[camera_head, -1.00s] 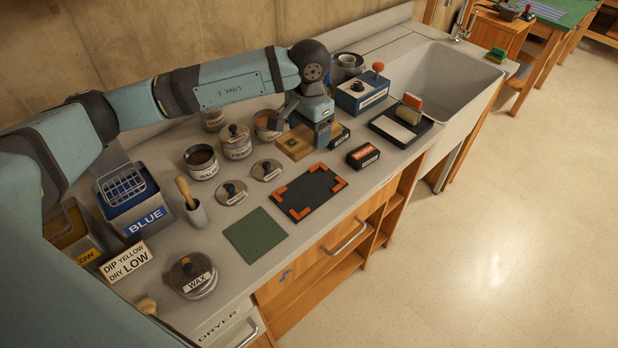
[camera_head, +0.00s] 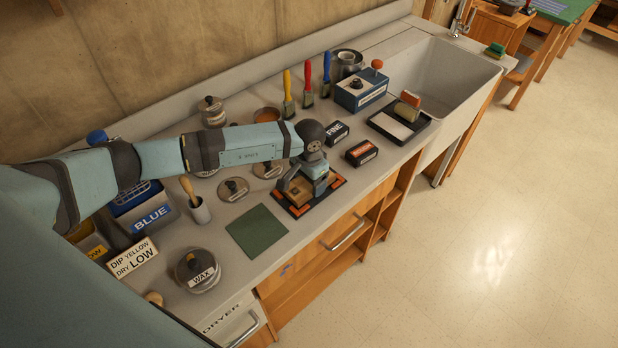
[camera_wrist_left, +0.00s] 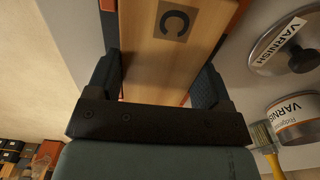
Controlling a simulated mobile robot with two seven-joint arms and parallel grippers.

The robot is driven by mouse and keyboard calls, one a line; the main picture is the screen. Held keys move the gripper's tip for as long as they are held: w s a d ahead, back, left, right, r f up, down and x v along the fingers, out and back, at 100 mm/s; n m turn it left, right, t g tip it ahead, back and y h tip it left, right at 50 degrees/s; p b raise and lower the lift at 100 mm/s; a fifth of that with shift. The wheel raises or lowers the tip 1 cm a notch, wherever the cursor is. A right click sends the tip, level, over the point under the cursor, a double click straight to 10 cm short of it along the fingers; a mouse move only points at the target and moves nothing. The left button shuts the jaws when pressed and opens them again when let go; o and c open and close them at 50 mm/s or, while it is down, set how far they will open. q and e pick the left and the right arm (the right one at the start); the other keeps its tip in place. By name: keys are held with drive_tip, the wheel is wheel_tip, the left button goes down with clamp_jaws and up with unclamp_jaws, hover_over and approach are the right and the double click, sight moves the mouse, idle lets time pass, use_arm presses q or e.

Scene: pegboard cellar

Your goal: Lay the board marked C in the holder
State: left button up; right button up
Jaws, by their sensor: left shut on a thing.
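The wooden board marked C (camera_head: 300,191) is between the fingers of my left gripper (camera_head: 314,186). In the left wrist view the board (camera_wrist_left: 150,65) shows its dark square with the letter C, and the left gripper (camera_wrist_left: 158,75) is shut on the board's sides. The holder (camera_head: 298,211), a black plate with orange corners, lies directly under the board; its orange parts show beside the board in the left wrist view (camera_wrist_left: 238,14). I cannot tell whether the board touches the holder or hangs just above it. My right gripper is not in view.
A green mat (camera_head: 257,231) lies left of the holder. The FINE block (camera_head: 335,132) and an orange-and-black block (camera_head: 361,153) stand beyond it. Lids (camera_head: 233,189), a brush pot (camera_head: 199,211) and the WAX tin (camera_head: 197,270) stand to the left.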

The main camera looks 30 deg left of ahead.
use_arm(q)
drive_tip(key=shift+f, duration=0.1)
drive_tip(key=shift+f, duration=0.1)
drive_tip(key=o, duration=1)
drive_tip(key=shift+c, duration=0.2)
drive_tip(key=shift+r, duration=0.35)
wheel_tip(320, 180, up, 12)
drive_tip(key=b, duration=0.2)
drive_tip(key=shift+f, duration=0.15)
